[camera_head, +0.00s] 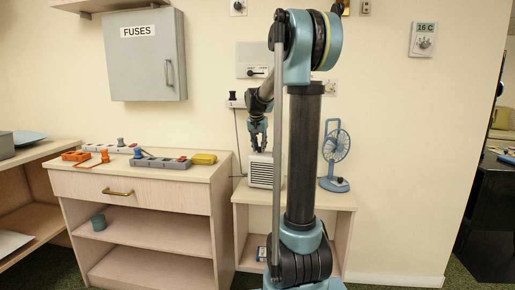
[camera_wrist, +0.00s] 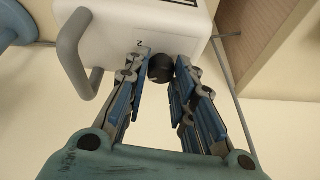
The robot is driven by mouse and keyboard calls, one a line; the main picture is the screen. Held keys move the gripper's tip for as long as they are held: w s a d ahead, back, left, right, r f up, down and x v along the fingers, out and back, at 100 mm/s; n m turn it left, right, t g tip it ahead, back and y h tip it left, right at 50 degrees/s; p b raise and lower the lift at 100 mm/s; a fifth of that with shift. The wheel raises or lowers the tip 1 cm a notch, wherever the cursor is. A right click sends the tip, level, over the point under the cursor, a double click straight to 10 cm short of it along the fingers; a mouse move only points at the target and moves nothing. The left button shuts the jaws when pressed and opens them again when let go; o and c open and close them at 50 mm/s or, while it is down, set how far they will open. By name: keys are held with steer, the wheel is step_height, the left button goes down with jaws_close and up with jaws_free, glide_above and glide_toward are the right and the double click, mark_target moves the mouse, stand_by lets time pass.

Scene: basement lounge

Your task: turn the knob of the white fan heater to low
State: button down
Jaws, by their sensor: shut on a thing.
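The white fan heater (camera_head: 261,171) stands on the low wooden unit, partly behind my arm. In the wrist view its white casing (camera_wrist: 118,35) fills the upper left, with a grey handle (camera_wrist: 72,55) at one side. The dark round knob (camera_wrist: 160,68) sits on the casing next to a small mark that looks like a 2. My gripper (camera_head: 257,143) points down onto the heater's top. In the wrist view my gripper (camera_wrist: 161,82) has its fingertips on both sides of the knob, shut on it. The knob's pointer and setting cannot be made out.
A blue desk fan (camera_head: 335,155) stands on the right of the low unit (camera_head: 335,199). Power strips (camera_head: 160,162) and a yellow object (camera_head: 204,159) lie on the drawer cabinet at left. The fuse box (camera_head: 144,55) and a thermostat (camera_head: 424,41) are on the wall.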

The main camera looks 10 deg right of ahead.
steer(key=c, duration=1.3)
jaws_free()
steer(key=shift+c, duration=0.2)
steer(key=v, duration=1.2)
steer(key=shift+f, duration=0.1)
